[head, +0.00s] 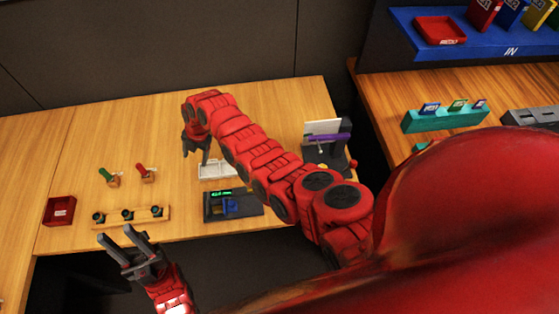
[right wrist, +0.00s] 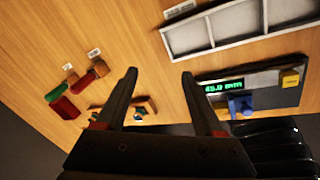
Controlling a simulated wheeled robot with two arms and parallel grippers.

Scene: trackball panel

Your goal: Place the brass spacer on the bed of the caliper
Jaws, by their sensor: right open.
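The caliper (head: 250,206) is a dark device with a green display and a blue part, near the table's front edge. In the right wrist view the caliper (right wrist: 262,98) reads about 45.0 mm. A yellow block (right wrist: 292,78) is at its right end; I cannot tell whether this is the brass spacer. No other piece is clearly the spacer. My right gripper (head: 196,153) is open and empty, left of the white tray; it also shows open in the wrist view (right wrist: 159,74). My left gripper (head: 124,240) is open and empty at the table's front edge.
A white compartment tray (head: 217,178) lies behind the caliper; its visible compartments look empty. A wooden rack (head: 160,213), green-handled (head: 106,175) and red-handled (head: 143,171) pieces, and a red bin (head: 60,209) are at left. A purple-and-grey device (head: 328,140) stands at right.

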